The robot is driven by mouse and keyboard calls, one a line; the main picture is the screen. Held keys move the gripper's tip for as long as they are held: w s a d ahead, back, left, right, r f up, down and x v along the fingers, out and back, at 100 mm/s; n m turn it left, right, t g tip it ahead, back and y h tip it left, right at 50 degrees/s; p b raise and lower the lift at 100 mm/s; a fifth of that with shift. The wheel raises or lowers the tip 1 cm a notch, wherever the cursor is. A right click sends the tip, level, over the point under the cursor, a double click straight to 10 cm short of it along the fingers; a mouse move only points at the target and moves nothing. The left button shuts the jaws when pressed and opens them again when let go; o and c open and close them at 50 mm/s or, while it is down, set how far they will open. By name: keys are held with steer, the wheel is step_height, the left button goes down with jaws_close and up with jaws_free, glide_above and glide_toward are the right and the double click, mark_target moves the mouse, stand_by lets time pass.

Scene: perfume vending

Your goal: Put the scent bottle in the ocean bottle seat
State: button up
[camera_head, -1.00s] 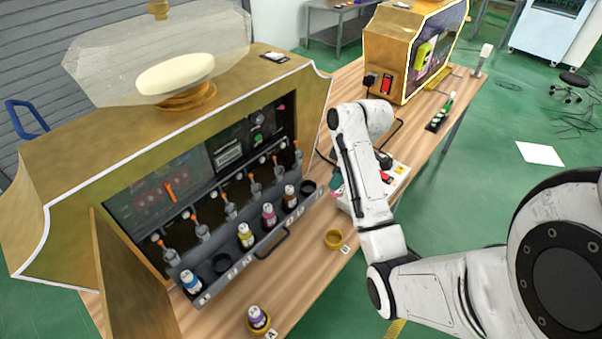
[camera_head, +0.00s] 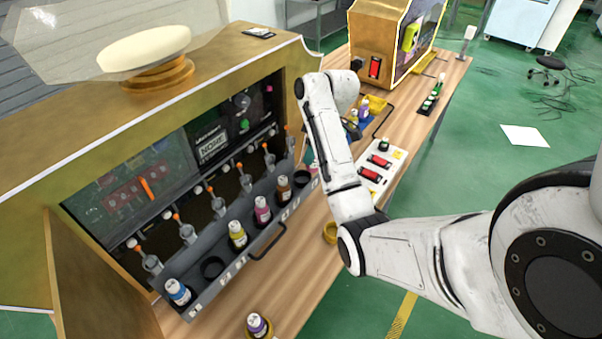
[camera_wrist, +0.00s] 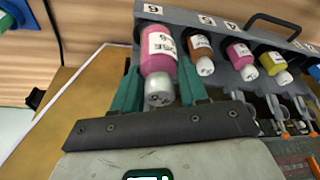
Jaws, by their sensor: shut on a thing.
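My gripper (camera_wrist: 160,82) has teal fingers and is shut on a pink bottle (camera_wrist: 157,45) with a white label and pale cap in the wrist view. The bottle is at the tray's end, by the label 6; whether it is seated or just above cannot be told. In the head view my arm hides most of the gripper and bottle. The grey bottle tray (camera_head: 230,272) holds blue (camera_head: 178,291), yellow (camera_head: 238,234), pink (camera_head: 262,210) and brown (camera_head: 284,188) bottles. An empty seat (camera_head: 212,267) lies between blue and yellow. No seat is legibly named ocean.
A purple-labelled bottle (camera_head: 257,325) stands on the wooden table near the front edge. A white panel with red switches (camera_head: 378,165) and a gold machine (camera_head: 385,45) stand beyond. Nozzles hang behind the tray.

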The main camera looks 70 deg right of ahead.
steer(key=shift+w+d+p+x, duration=0.2)
steer(key=shift+d+x, duration=0.1)
steer(key=shift+x, duration=1.15)
steer(key=shift+w+d+p+x, duration=0.15)
steer(key=shift+w+d+x, duration=0.1)
steer(key=shift+x, duration=1.2)
steer(key=shift+w+d+p+x, duration=0.2)
steer(key=shift+d+x, duration=0.1)
steer(key=shift+x, duration=1.2)
steer(key=o, duration=1.1)
steer(key=shift+r, duration=0.1)
steer(key=v, duration=1.2)
steer(key=shift+w+r, duration=0.1)
